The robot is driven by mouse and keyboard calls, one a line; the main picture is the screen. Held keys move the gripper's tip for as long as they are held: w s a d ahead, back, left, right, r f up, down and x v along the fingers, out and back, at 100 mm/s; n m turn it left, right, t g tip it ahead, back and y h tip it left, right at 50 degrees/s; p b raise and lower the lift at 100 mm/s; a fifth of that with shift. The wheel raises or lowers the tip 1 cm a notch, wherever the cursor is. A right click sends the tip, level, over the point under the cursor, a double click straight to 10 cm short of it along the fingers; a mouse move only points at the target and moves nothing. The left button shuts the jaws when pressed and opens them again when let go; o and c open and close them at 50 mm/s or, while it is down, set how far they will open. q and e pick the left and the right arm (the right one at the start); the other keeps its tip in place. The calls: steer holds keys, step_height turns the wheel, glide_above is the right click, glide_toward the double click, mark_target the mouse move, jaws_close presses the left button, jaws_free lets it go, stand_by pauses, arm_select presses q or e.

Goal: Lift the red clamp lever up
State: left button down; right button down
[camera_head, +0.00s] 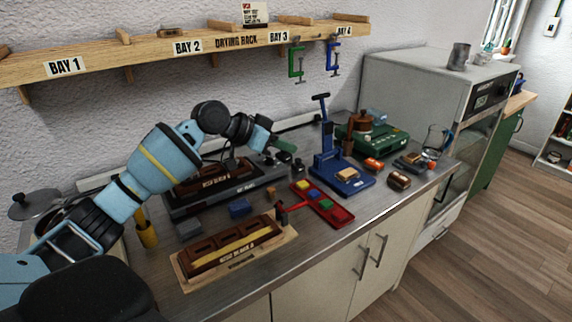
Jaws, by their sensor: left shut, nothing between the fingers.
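A small dark red piece with a dark bar, which looks like the red clamp lever (281,215), stands at the right end of a wooden fixture (183,276) near the bench's front edge. The fixture holds a brown block with a pale strip and a label. My left gripper (288,147) is at the end of the light-blue arm, above the back of the bench. It is shut and empty, up and behind the red lever and apart from it. The lever's exact angle is too small to tell. My right gripper is not in view.
A red tray (338,216) with coloured blocks lies right of the lever. A blue press (348,184) and a green machine (390,144) stand farther right. A dark fixture (183,209) lies below the arm. The drying rack (220,54) hangs above.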

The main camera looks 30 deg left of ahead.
arm_select(q)
steer(key=shift+w+a+r, duration=0.1)
steer(key=shift+a+r, duration=0.05)
steer(key=shift+r, duration=0.35)
steer(key=shift+w+a+r, duration=0.1)
steer(key=shift+r, duration=0.4)
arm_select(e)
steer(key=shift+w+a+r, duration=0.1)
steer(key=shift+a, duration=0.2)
arm_select(q)
steer(key=shift+f, duration=0.1)
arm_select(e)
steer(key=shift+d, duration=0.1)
